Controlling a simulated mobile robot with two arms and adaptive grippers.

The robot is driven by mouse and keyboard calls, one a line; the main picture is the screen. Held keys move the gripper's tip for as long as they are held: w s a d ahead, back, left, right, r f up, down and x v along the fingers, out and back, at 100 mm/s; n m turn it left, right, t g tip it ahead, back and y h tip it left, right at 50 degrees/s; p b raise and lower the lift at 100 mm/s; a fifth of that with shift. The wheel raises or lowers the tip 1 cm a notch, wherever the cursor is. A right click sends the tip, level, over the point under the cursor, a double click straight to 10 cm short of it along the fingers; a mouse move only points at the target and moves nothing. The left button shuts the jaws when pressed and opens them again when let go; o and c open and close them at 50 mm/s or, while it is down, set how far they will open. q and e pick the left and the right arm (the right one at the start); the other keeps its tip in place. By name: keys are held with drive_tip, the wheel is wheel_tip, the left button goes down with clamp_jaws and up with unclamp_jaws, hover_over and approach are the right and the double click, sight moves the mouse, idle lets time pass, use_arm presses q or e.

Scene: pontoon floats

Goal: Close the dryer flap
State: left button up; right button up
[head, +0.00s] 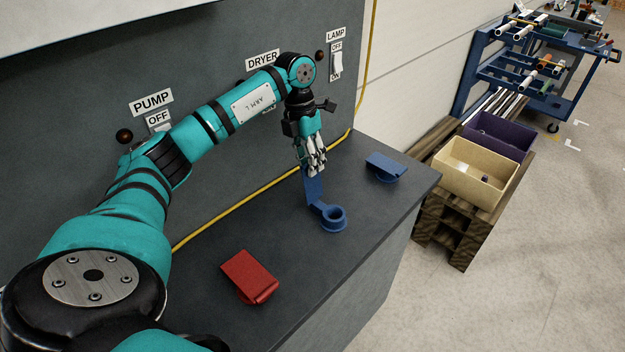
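A blue flap (313,188) stands up, open, from a blue ring-shaped base (334,218) on the dark bench top. It is the middle of three flap units, roughly below the DRYER label (262,60) on the panel. My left gripper (317,174) points down at the upper end of this flap. Its pale fingers are close together and look shut, with nothing seen between them. The fingers overlap the flap's top in the picture; I cannot tell whether they touch it. My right gripper is not in view.
A red flap unit (249,276) and another blue flap unit (386,167) lie flat on the bench (380,235). A yellow cable (235,206) runs along the panel's foot. The PUMP switch (158,118) and LAMP switch (337,63) are on the panel. Crates (470,185) stand beyond the bench.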

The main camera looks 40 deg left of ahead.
sight(315, 200)
use_arm(q)
drive_tip(key=f, duration=0.1)
drive_tip(key=d+f, duration=0.1)
drive_tip(key=f, duration=0.1)
drive_tip(key=shift+s+f+p, duration=0.1)
drive_tip(key=shift+s+p, duration=0.05)
drive_tip(key=shift+p, duration=0.25)
drive_tip(key=shift+d+f, duration=0.2)
drive_tip(key=shift+f, duration=1.35)
drive_tip(key=c, duration=0.4)
clamp_jaws()
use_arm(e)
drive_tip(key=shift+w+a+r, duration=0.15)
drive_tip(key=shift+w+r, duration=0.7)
